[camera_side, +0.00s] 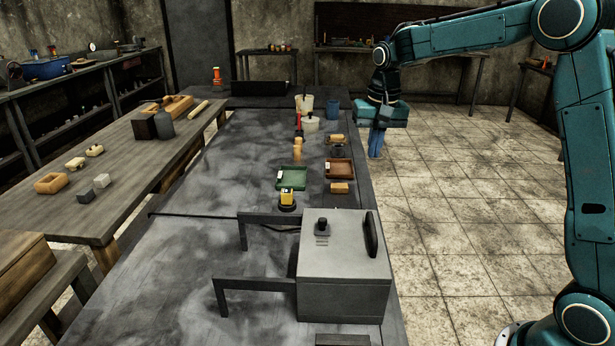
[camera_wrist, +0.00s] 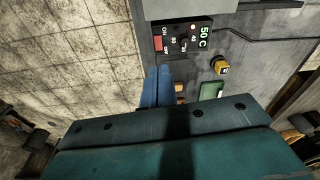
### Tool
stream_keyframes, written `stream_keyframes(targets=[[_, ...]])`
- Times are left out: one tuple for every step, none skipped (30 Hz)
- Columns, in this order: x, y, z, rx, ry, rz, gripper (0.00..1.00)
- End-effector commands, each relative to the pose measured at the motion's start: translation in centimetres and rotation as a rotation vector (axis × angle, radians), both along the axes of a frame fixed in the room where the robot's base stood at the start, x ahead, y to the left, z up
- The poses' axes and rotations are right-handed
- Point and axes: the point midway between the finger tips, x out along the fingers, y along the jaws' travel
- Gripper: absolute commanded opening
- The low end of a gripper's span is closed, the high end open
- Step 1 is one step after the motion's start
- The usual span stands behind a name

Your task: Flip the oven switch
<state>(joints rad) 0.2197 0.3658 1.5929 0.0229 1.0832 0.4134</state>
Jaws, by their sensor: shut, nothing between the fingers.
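The oven (camera_side: 345,270) is a grey box at the near end of the dark workbench in the side view. Its black control panel (camera_wrist: 183,38) shows in the wrist view, with a red switch (camera_wrist: 157,43) between ON and OFF marks, a knob, a small red light and a "50 C" reading. I cannot tell the switch position. The panel is hidden in the side view. My gripper (camera_side: 376,150) hangs past the bench's right edge, well beyond the oven, blue fingers down. In the wrist view my gripper (camera_wrist: 158,72) is shut and empty, its tips appearing just below the panel.
Black brackets (camera_side: 258,218) stick out left of the oven. Beyond the oven lie a yellow-topped black item (camera_side: 288,199), a green tray (camera_side: 292,178) and a brown tray (camera_side: 340,169). Cups stand farther back. The floor right of the bench is clear.

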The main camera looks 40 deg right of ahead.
Motion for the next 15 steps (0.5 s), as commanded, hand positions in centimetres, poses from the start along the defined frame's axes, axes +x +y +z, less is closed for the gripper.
stream_keyframes(targets=[[0.7, -0.5, -0.8, 0.004, 0.012, -0.018, 0.00], [1.1, -0.8, -1.3, 0.006, 0.018, -0.027, 0.00], [1.5, -1.1, -1.8, 0.007, 0.025, -0.040, 0.00], [1.9, -1.4, -2.2, 0.010, 0.031, -0.050, 0.00], [2.2, -1.6, -2.6, 0.011, 0.036, -0.060, 0.00], [2.5, -1.9, -3.1, 0.013, 0.042, -0.071, 0.00], [2.8, -2.1, -3.4, 0.014, 0.048, -0.080, 0.00], [3.0, -2.3, -3.8, 0.016, 0.052, -0.088, 0.00], [3.3, -2.6, -4.2, 0.017, 0.056, -0.098, 0.00], [3.5, -2.7, -4.5, 0.019, 0.061, -0.105, 0.00], [3.7, -2.9, -4.7, 0.019, 0.063, -0.110, 0.00], [3.8, -3.0, -5.0, 0.020, 0.066, -0.116, 0.00], [4.0, -3.1, -5.2, 0.020, 0.069, -0.120, 0.00], [4.1, -3.2, -5.3, 0.021, 0.071, -0.123, 0.00], [4.2, -3.3, -5.5, 0.022, 0.071, -0.127, 0.00]])
